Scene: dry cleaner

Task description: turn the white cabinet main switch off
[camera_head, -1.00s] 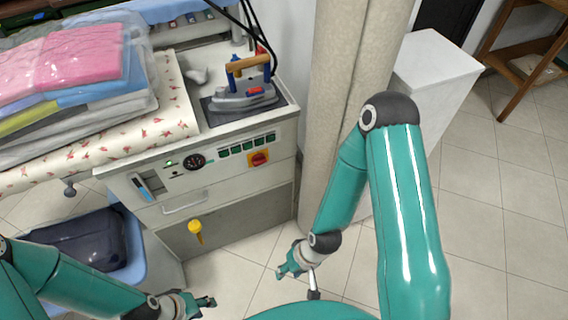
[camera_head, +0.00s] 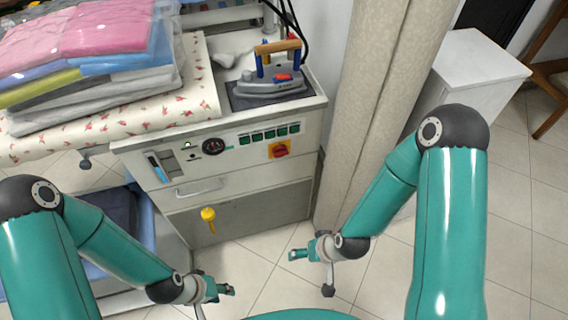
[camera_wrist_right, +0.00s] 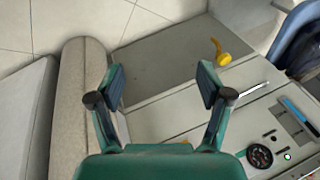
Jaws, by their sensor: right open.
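The white cabinet (camera_head: 240,190) stands ahead with a control panel on its front. Its main switch, a red knob on a yellow plate (camera_head: 279,150), sits at the panel's right end; I cannot tell its setting. My right gripper (camera_head: 297,254) is below and right of the switch, apart from the cabinet.
An iron (camera_head: 268,84) stands on the cabinet top. A yellow valve handle (camera_head: 208,214) sticks out below the drawer. A beige column (camera_head: 375,95) stands right of the cabinet. Bagged clothes (camera_head: 90,60) lie on the floral ironing board (camera_head: 140,122). Floor before the cabinet is clear.

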